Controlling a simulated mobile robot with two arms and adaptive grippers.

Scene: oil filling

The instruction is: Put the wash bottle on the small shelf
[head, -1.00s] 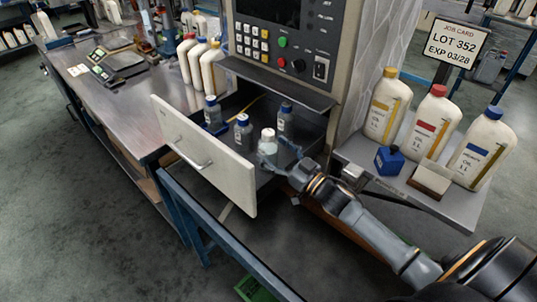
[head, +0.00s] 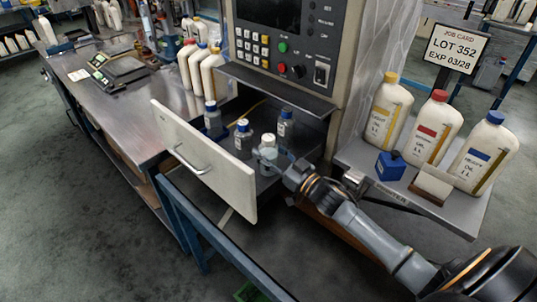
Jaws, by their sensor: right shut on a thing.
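A small clear bottle with a white cap (head: 268,141), which looks like the wash bottle, stands in the open drawer near its front right. My right gripper (head: 271,159) reaches in from the right and is shut on this bottle. Its fingers partly hide the bottle's body. The small shelf (head: 398,192) is the grey ledge to the right of the machine. My left gripper is not in view.
Several blue-capped bottles (head: 243,141) stand in the drawer close by. The drawer's tall front (head: 205,165) rises on the left. The shelf carries large oil bottles (head: 434,130), a blue container (head: 390,166) and a card holder (head: 431,186). Free room shows at the shelf's front left.

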